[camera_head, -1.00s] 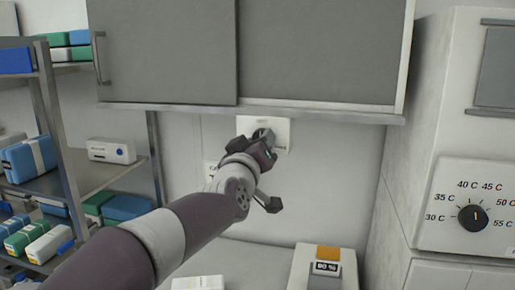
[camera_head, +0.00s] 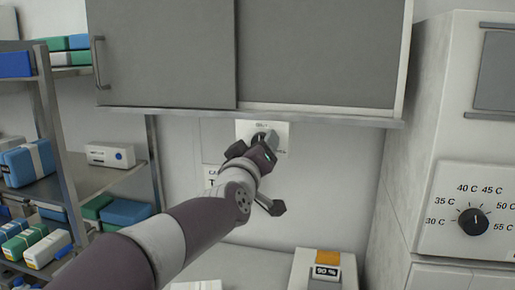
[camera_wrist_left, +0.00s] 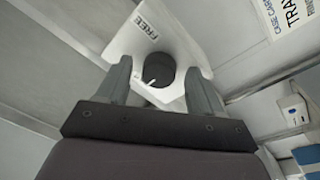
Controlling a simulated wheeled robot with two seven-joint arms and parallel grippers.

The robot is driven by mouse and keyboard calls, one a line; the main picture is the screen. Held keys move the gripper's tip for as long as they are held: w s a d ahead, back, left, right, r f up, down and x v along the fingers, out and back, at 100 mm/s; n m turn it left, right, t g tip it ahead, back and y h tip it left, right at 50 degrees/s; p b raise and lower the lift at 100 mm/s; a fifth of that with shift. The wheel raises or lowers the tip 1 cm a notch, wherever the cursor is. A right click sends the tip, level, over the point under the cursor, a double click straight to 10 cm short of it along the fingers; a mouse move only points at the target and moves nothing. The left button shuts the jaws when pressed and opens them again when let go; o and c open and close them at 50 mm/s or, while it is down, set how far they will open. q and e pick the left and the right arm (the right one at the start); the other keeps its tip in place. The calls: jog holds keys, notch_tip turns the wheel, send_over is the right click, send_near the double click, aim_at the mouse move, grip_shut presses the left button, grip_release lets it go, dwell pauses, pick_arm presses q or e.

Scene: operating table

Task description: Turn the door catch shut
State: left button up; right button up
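The door catch is a round black knob (camera_wrist_left: 158,70) with a white pointer line, on a white plate (camera_wrist_left: 150,38) printed FREE, in the left wrist view. The pointer aims to the lower left, away from the word. My left gripper (camera_wrist_left: 159,66) is open, with one finger on each side of the knob and a gap on both sides. In the head view the plate (camera_head: 283,129) is on the wall under the grey cabinet, and my left gripper (camera_head: 262,138) is in front of it, hiding most of the knob. My right gripper is not in view.
The grey cabinet (camera_head: 315,55) overhangs just above the plate. A shelf rack (camera_head: 75,178) with several boxes stands left. A white unit with a temperature dial (camera_head: 473,221) stands right. A small box with a display (camera_head: 318,262) sits on the counter below.

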pick_arm(q)
jog(key=b+v, duration=0.3)
jog(key=v, duration=0.9)
jog(key=shift+s, duration=0.35)
